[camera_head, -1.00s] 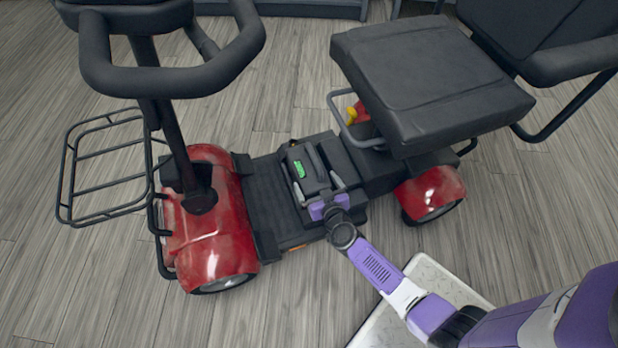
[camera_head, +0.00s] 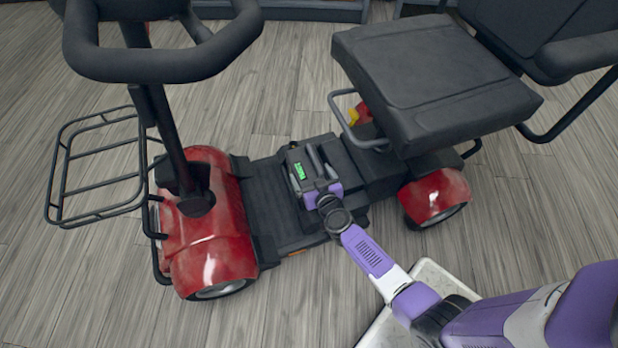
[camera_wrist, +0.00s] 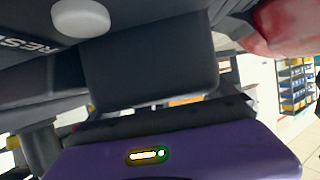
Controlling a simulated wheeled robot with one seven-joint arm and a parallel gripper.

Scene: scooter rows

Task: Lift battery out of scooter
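The battery (camera_head: 297,165), a dark block with a lit green display, is at the rear of the scooter's footwell, in front of the seat base in the head view. How the fingers meet the battery is too small to tell. In the wrist view, my gripper's purple body fills the bottom. A dark block (camera_wrist: 150,65) is close in front of it, under a dark surface with a white oval and partial lettering; I cannot tell which part this is.
The red scooter (camera_head: 212,250) has its steering bar (camera_head: 160,65) and wire basket (camera_head: 95,170) at left. The black seat (camera_head: 430,80) overhangs the right of the footwell (camera_head: 272,200). Wood floor (camera_head: 110,290) is clear at the front left.

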